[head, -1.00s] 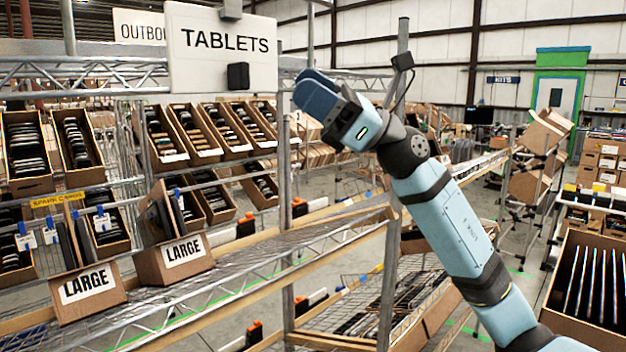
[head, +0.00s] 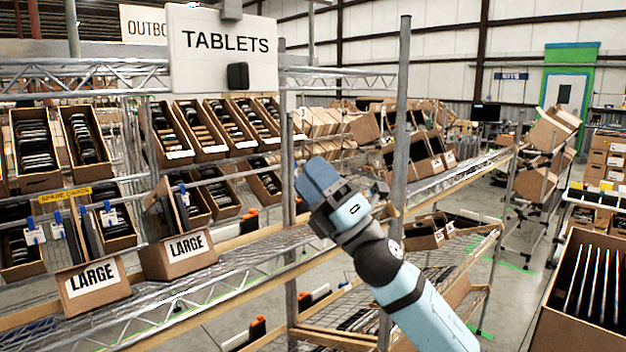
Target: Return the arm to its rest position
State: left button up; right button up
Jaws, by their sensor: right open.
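My right arm (head: 415,300) comes in from the bottom right of the head view. Its right gripper (head: 313,180) points up and to the left in front of the wire shelving and is open. I see nothing held between its blue fingers. The fingers overlap in this view, so the gap between them is hard to see. My left gripper is out of view.
A wire shelf (head: 225,268) holds two tilted cartons marked LARGE, one at left (head: 93,287) and one beside it (head: 180,256). A metal post (head: 400,120) stands behind my arm. A carton of upright dark items (head: 588,290) stands at right.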

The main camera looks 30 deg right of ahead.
dwell(0.4)
jog(key=s+d+f+m+g+h, duration=0.2)
jog(key=s+f+m+g+h, duration=0.1)
jog(key=f+m+h, duration=0.9)
jog(key=s+d+f+m+g+h, duration=0.2)
jog(key=f+m+h, duration=0.3)
jog(key=f+m, duration=0.8)
jog(key=s+a+f+m+g+y, duration=0.1)
jog(key=s+a+f+m+g, duration=0.1)
jog(key=s+f+g, duration=0.75)
jog(key=s+a+f+m+g+y, duration=0.1)
jog(key=s+a+f+m+g, duration=0.2)
jog(key=s+f, duration=1.15)
jog(key=w+a+f+n+t+y+p, duration=0.1)
jog(key=w+a+f+t+y+p, duration=0.1)
jog(key=p, duration=0.6)
jog(key=w+a+f+t, duration=0.1)
jog(key=w+a+t, duration=0.1)
jog(key=a+t, duration=0.1)
jog(key=shift+w+t+y, duration=0.3)
jog(key=shift+t+y, duration=0.1)
jog(key=shift+t, duration=0.25)
